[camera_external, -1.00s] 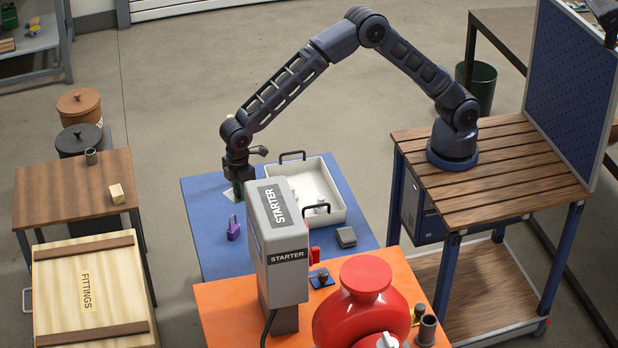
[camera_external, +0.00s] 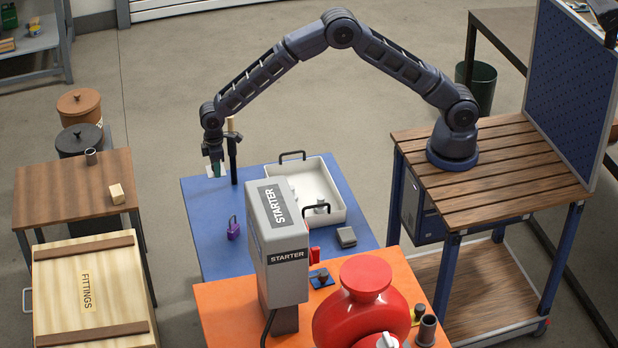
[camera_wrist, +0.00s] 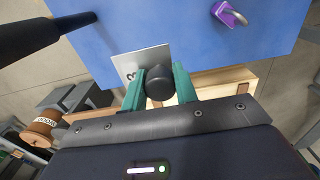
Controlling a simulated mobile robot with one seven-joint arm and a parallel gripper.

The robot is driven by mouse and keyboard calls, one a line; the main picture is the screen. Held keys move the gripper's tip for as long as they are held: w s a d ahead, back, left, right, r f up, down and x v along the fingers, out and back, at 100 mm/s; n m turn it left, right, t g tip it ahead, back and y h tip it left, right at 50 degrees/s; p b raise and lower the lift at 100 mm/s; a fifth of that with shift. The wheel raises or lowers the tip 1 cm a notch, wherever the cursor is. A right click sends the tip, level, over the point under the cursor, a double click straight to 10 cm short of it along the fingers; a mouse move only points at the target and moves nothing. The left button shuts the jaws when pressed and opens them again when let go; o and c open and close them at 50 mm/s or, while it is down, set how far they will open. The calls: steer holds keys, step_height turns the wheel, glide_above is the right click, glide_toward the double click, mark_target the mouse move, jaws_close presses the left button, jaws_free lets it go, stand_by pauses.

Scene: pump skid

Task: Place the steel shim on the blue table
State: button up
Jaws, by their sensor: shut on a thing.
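The steel shim is a thin light grey plate with a dark mark and a black knob. It shows in the wrist view (camera_wrist: 130,66) and beside my fingers in the external view (camera_external: 223,170). My gripper (camera_wrist: 160,88) is shut on the black knob, between its green fingers. The blue table (camera_external: 210,250) is below; in the wrist view its blue top (camera_wrist: 190,40) lies behind the shim, which overlaps the table's edge. In the external view the shim is at the table's back left edge. I cannot tell its exact height above the top.
A dark upright post (camera_external: 232,155) with a pale top stands close beside my gripper. A purple padlock (camera_external: 233,228), a white tray (camera_external: 335,190) and a grey block (camera_external: 346,237) are on the blue table. The starter box (camera_external: 280,240) stands in front.

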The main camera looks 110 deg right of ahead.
mark_target(221, 210)
step_height(221, 210, down, 16)
stand_by(0.6)
steer(key=shift+f, duration=0.1)
steer(key=o, duration=1)
